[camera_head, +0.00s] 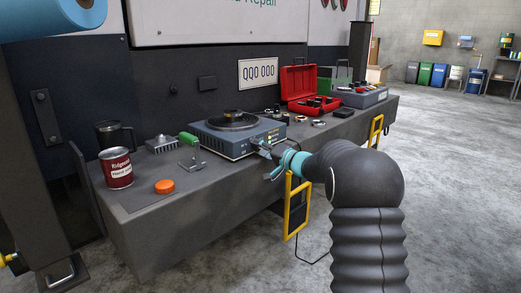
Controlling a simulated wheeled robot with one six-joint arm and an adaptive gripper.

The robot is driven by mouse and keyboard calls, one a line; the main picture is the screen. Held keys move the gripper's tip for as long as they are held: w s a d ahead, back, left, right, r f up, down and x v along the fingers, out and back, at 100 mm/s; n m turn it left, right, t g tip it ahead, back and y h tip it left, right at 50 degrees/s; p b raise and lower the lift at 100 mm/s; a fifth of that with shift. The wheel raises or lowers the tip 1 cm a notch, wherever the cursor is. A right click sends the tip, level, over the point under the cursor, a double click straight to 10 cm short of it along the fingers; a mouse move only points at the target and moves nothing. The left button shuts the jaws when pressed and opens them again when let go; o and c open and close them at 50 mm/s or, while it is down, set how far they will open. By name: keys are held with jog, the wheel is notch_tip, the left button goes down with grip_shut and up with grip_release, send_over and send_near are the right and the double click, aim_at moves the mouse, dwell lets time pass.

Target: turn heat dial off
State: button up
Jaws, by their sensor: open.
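A blue-grey hot plate (228,142) with a round black top sits on the dark workbench (170,224), in the middle of the view. A small dark part rests on its round top. Small lit marks show on its front face near the right corner. My gripper (262,154) is open at the front right corner of the hot plate, with the arm reaching in from the right. I cannot tell whether it touches the hot plate. The heat dial cannot be made out; it is too small or hidden behind my gripper.
Left of the hot plate are a green-handled tool (189,139), a red can (116,168), an orange cap (165,186) and a dark mug (114,135). Right are small metal parts and an open red toolbox (299,85). Yellow handles (296,207) stick out from the bench front.

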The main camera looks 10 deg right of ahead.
grip_shut()
